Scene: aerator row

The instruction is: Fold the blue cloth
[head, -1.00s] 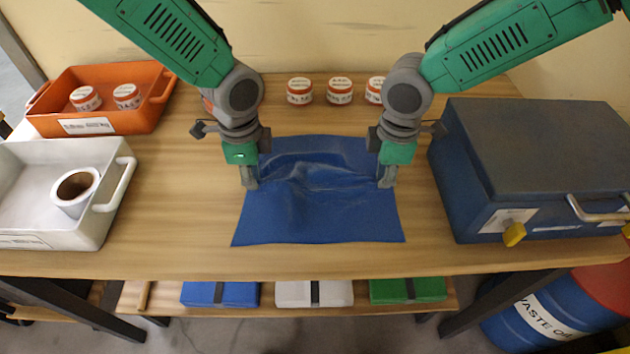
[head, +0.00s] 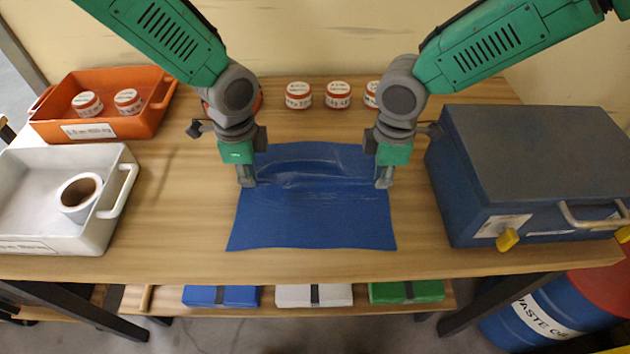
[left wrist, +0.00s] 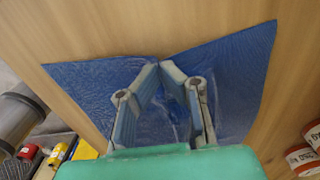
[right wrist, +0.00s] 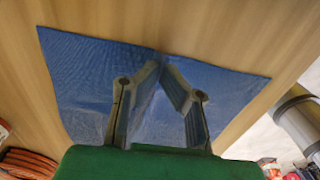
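The blue cloth (head: 315,222) lies spread on the wooden table in the head view, with a low raised ridge across it between my two grippers. My left gripper (head: 247,184) is at its left edge and my right gripper (head: 384,184) at its right edge. In the left wrist view, the fingertips of my left gripper (left wrist: 166,64) come together on the cloth's edge, which dips into a notch there. In the right wrist view, the fingertips of my right gripper (right wrist: 164,62) likewise pinch the cloth (right wrist: 90,75) at its edge. The fingers hide the pinched bits.
A white bin (head: 112,205) with a roll and an orange bin (head: 150,122) with two jars stand at the left. Three jars (head: 338,96) stand behind the cloth. A large blue box (head: 540,140) stands at the right. Table in front of the cloth is clear.

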